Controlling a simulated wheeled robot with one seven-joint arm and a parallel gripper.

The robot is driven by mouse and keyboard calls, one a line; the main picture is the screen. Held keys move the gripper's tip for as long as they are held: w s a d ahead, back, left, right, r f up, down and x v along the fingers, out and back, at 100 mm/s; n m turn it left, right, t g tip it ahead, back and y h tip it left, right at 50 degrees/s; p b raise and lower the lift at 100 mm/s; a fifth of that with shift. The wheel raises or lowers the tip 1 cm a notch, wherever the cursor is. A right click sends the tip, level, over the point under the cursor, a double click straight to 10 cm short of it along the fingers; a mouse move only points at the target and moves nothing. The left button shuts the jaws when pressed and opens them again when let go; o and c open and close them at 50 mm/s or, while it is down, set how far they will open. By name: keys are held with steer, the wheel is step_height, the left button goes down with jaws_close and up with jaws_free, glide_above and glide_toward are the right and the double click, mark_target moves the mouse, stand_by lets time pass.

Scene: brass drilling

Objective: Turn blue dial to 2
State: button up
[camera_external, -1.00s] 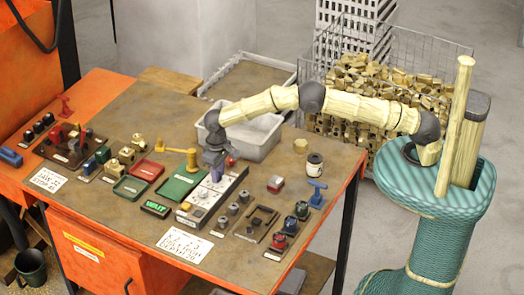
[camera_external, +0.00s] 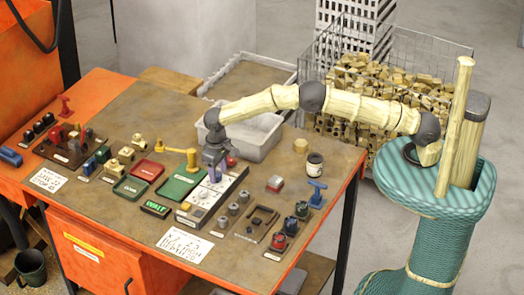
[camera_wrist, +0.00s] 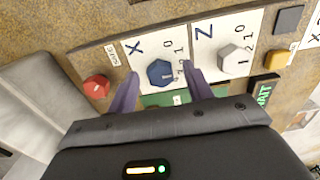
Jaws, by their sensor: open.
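The blue dial (camera_wrist: 160,72) is a six-sided knob on a white plate marked X with the digits 0, 1 and 2, in the wrist view. My gripper (camera_wrist: 161,74) is open, with one purple finger on each side of the blue dial. I cannot tell whether the fingers touch it. In the external view my gripper (camera_external: 214,173) points down over the far end of the white-plated dial panel (camera_external: 203,200) and hides the blue dial. A white six-sided dial (camera_wrist: 235,60) sits on the neighbouring plate marked Z.
A red knob (camera_wrist: 96,88) lies just left of the X plate, by a GATE label. A yellow button (camera_wrist: 279,59) and a green WAIT display (camera_wrist: 263,92) are to the right.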

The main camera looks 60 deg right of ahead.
mark_target(218, 174)
step_height(218, 174, up, 17)
steer(key=shift+b, duration=0.4)
steer(key=shift+f, duration=0.1)
steer(key=shift+d, duration=0.1)
steer(key=s+d+r+t, duration=0.1)
steer(key=s+d, duration=0.3)
steer(key=d, duration=0.5)
steer(key=s+d, duration=0.5)
steer(key=d, duration=0.4)
steer(key=s+d+f, duration=0.2)
steer(key=s+d, duration=0.3)
steer(key=s, duration=0.6)
steer(key=s+d+f+t, duration=0.1)
steer(key=s+d, duration=0.4)
steer(key=s, duration=0.7)
steer(key=shift+d+f+t, duration=0.15)
steer(key=shift+f+t, duration=0.15)
steer(key=shift+f, duration=0.35)
